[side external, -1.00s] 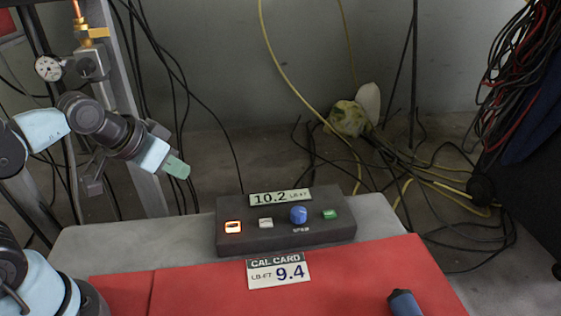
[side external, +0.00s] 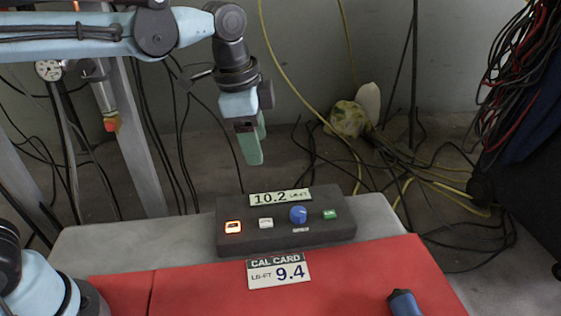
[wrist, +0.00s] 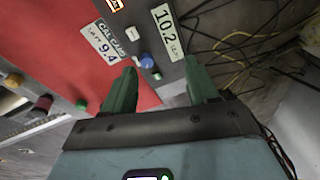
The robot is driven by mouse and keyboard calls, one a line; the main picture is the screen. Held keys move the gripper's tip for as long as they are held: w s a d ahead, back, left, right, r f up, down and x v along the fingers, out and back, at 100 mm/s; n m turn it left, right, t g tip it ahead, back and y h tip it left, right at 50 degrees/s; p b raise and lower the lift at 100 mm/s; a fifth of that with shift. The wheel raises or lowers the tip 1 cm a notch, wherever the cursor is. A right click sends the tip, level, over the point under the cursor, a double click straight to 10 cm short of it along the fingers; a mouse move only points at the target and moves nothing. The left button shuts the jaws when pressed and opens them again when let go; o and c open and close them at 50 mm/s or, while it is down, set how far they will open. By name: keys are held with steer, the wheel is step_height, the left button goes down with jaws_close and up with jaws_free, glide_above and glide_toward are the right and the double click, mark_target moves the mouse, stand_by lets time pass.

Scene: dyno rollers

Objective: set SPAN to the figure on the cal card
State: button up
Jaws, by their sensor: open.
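A dark control box (side external: 283,237) stands on the grey bench. Its display (side external: 281,198) reads 10.2 LB-FT. Along its face are a lit orange-rimmed button (side external: 233,227), a white button (side external: 266,224), a blue SPAN knob (side external: 298,214) and a green button (side external: 330,214). The cal card (side external: 279,270) in front reads LB-FT 9.4. My gripper (side external: 256,158) points down above and behind the box, apart from it. In the wrist view its green fingers (wrist: 163,88) are open and empty; the blue knob (wrist: 147,61) and the cal card (wrist: 103,42) show beyond them.
A red mat (side external: 210,285) covers the bench front, with a dark blue handle (side external: 405,302) on it. Grey bench top (side external: 120,240) is clear left of the box. Loose cables (side external: 420,175) lie on the floor behind, and a post (side external: 140,150) stands at left.

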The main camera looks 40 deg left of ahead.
mark_target(298, 210)
steer(key=w+d+f+m+g, duration=0.2)
steer(key=w+d+m, duration=0.1)
steer(key=d+m, duration=0.4)
steer(key=shift+n+y, duration=0.4)
steer(key=shift+n, duration=0.2)
steer(key=f, duration=1.1)
steer(key=shift+s+d+f, duration=0.1)
steer(key=shift+d+f, duration=0.25)
steer(key=shift+f, duration=0.05)
steer(key=c, duration=1.1)
